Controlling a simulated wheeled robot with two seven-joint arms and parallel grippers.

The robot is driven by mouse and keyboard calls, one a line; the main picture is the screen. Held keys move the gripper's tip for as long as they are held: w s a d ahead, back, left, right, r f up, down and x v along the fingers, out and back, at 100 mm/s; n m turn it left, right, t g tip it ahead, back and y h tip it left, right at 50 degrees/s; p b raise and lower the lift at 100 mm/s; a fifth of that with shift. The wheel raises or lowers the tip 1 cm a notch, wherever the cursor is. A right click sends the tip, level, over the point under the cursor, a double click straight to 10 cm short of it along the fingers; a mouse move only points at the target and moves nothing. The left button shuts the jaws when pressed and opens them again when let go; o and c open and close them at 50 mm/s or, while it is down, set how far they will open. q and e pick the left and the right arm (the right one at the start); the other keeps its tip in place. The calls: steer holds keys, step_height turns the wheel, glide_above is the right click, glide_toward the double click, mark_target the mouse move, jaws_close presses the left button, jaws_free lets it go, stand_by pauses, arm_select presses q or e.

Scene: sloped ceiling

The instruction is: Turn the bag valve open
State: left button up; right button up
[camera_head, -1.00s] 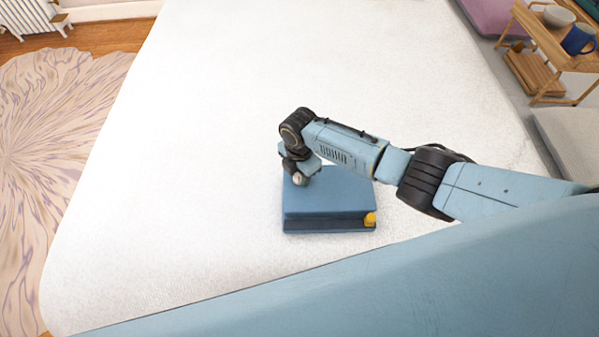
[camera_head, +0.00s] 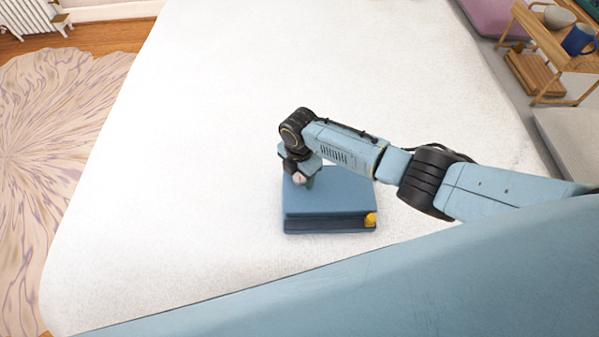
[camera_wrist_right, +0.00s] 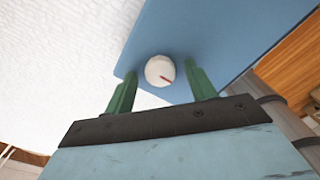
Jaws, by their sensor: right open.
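The bag (camera_head: 335,200) looks like a flat blue block lying on the white surface, with a dark band along its near side and a small yellow piece (camera_head: 370,219) at its near right corner. The valve is a round white knob with a red mark (camera_wrist_right: 160,71) on the blue face in the wrist view. My right gripper (camera_wrist_right: 161,76) is open, with its two green fingers on either side of the knob. Gaps seem to show beside the knob; contact is unclear. In the head view my right gripper (camera_head: 304,180) is over the bag's far left part, mostly hidden by the wrist.
The wide white surface (camera_head: 220,130) is clear around the bag. A wooden stand (camera_head: 545,45) with a bowl and a blue mug (camera_head: 578,39) is at the upper right. A patterned rug (camera_head: 50,140) lies on the floor at left.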

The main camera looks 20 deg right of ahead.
mark_target(300, 177)
steer(key=shift+r, duration=0.1)
step_height(300, 177, up, 13)
steer(key=p, duration=0.2)
steer(key=shift+s, duration=0.1)
stand_by(0.7)
